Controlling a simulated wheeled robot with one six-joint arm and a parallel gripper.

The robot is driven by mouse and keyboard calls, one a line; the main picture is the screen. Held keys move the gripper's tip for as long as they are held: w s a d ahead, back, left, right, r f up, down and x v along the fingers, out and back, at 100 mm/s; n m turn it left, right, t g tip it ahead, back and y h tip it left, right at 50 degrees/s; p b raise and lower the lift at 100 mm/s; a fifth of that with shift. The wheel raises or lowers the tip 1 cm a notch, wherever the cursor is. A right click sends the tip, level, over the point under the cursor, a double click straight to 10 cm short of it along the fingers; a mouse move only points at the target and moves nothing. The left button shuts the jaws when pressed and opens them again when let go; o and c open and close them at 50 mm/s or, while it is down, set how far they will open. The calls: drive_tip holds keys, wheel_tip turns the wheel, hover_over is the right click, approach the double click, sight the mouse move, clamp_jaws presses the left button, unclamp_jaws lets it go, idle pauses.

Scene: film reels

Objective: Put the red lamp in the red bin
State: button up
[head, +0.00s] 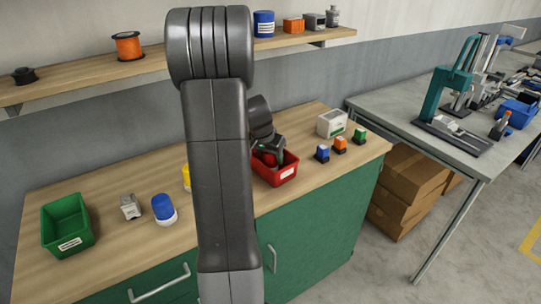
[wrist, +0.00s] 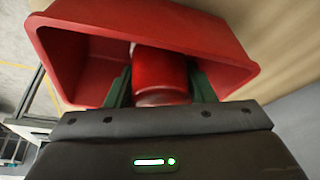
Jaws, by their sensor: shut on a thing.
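The red bin (head: 287,178) stands on the wooden bench top, right of my arm in the head view. It fills the upper part of the wrist view (wrist: 245,62), with its open mouth towards my gripper. My gripper (wrist: 160,88) is shut on the red lamp (wrist: 160,75), with a green finger on each side of it. The lamp is at the bin's mouth and seems at least partly inside the walls. In the head view, the lamp (head: 268,160) shows as a small red patch, partly covered by my gripper (head: 270,152). Whether it touches the bin's floor cannot be told.
A blue lamp (head: 163,209), a yellow object (head: 186,177) and a grey block (head: 131,207) stand left of my arm near a green bin (head: 67,222). Right of the red bin are small blue, orange and green items (head: 340,145) and a white box (head: 331,123). A shelf (head: 90,77) runs above.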

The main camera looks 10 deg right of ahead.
drive_tip(key=shift+f, duration=0.15)
drive_tip(key=o, duration=1)
drive_tip(key=shift+o, duration=0.2)
drive_tip(key=shift+r, duration=0.25)
drive_tip(key=v, duration=1.1)
drive_tip(key=shift+r, duration=0.35)
drive_tip(key=shift+s+a, duration=0.1)
